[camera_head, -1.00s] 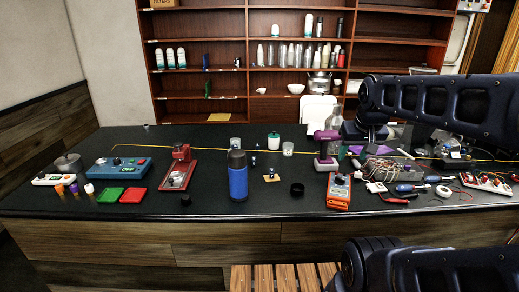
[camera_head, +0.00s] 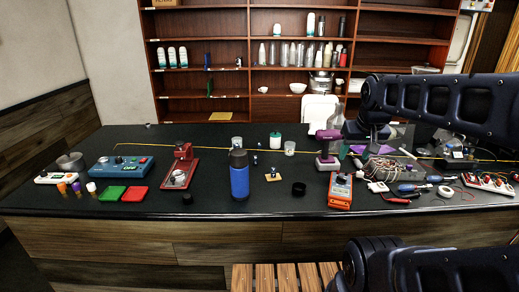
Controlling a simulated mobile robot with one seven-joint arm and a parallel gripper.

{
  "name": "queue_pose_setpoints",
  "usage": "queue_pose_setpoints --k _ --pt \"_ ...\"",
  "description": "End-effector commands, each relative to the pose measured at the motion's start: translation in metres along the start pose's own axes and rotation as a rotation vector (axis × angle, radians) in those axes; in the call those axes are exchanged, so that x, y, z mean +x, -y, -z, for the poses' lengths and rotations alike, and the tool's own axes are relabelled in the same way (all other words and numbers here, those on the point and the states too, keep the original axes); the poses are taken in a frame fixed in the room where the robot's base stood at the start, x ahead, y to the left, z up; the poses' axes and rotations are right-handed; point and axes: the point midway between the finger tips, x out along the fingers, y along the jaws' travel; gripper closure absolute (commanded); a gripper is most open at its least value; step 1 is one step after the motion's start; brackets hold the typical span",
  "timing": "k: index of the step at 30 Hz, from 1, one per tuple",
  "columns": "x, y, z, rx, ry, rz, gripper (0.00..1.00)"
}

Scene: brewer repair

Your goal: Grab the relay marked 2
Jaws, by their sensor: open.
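I cannot make out a relay marked 2; no number is readable at this size. My gripper (camera_head: 364,137) is at the end of my dark arm, over the right half of the bench, just right of the purple drill (camera_head: 328,146). It is open, small and dark here, and I see nothing held in it. Its fingertips are hard to make out against the clutter behind. Small orange, purple and white capped pieces (camera_head: 76,188) stand at the left of the bench, apart from my gripper.
The dark bench (camera_head: 150,208) has clear room at its front left and middle. A blue bottle (camera_head: 239,178) stands upright near the front. An orange meter (camera_head: 340,190), tangled wires (camera_head: 376,165), screwdrivers and a red-and-white socket strip (camera_head: 488,183) crowd the right.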

Motion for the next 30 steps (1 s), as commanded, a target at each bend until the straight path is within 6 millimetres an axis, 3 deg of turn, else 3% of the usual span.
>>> queue_pose_setpoints --k 7,11,14,21,30 --pt "0.0 0.0 0.0 -0.001 0.0 0.0 0.47" --pt "-0.002 0.001 0.011 -0.025 0.006 0.001 0.47" --pt "-0.004 0.004 0.03 -0.075 0.019 0.002 0.47" --pt "-0.006 0.017 0.098 -0.252 0.063 0.012 0.47" --pt "0.008 0.041 0.182 -0.479 0.114 0.034 0.47"
